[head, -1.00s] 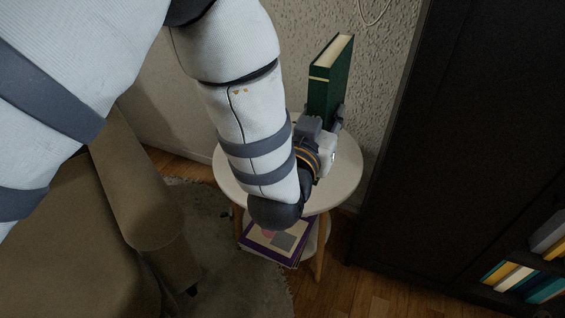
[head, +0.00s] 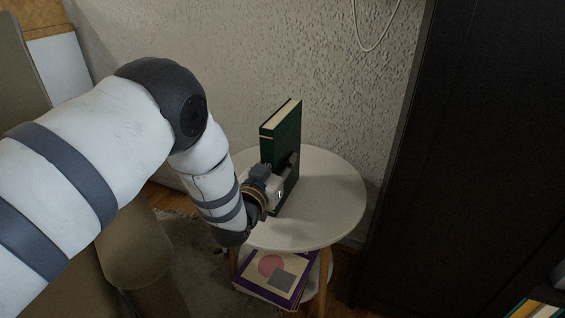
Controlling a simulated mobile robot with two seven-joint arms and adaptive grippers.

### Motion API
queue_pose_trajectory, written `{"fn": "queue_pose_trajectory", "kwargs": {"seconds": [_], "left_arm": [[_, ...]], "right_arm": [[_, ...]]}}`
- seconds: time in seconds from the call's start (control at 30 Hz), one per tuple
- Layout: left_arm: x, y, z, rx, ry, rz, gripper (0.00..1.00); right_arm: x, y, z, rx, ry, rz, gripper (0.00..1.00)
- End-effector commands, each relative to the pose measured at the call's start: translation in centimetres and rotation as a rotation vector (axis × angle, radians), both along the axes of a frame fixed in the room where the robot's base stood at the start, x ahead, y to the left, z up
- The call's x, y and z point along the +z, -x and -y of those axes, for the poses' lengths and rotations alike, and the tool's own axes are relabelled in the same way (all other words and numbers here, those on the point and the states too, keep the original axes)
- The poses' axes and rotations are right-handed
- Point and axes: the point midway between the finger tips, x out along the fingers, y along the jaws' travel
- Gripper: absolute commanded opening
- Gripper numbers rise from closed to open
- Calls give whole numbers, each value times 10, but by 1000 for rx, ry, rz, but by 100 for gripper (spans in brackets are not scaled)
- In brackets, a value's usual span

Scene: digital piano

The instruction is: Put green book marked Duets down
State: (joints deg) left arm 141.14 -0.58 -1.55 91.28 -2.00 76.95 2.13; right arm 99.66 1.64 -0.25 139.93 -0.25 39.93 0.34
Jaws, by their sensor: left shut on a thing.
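The green book (head: 283,133) stands upright in the head view, its pale page edges facing up. My left gripper (head: 286,175) is shut on its lower part from the front. The book is over the round white side table (head: 325,205), left of the tabletop's middle. The gripper and arm hide part of the book's lower end, so I cannot tell whether it touches the tabletop. No Duets marking is readable from here. My right gripper is not in view.
The table's lower shelf holds a purple-edged book (head: 275,277). A textured wall (head: 335,90) stands behind, and a dark cabinet (head: 465,160) is at the right. A brown armchair (head: 140,250) is at the left. The right part of the tabletop is clear.

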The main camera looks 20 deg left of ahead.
Motion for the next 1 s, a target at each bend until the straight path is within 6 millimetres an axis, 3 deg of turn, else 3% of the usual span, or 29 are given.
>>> {"fn": "queue_pose_trajectory", "kwargs": {"seconds": [0.23, 0.27, 0.33, 0.37, 0.73, 1.0], "left_arm": [[0, 0, 0, 0, 0, 5, 0], [-1, 0, 0, 0, 0, 1, 27], [-1, 0, 0, 0, 0, 2, 43], [-1, 0, 0, 0, 0, 2, 45], [4, 3, 0, 1, 0, 0, 45], [6, 64, -2, 2, 0, -1, 45]], "right_arm": [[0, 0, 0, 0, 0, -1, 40], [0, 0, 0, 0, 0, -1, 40], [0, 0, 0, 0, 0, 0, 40], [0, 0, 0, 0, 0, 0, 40], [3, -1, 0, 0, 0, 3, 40], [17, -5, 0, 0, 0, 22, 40]]}}
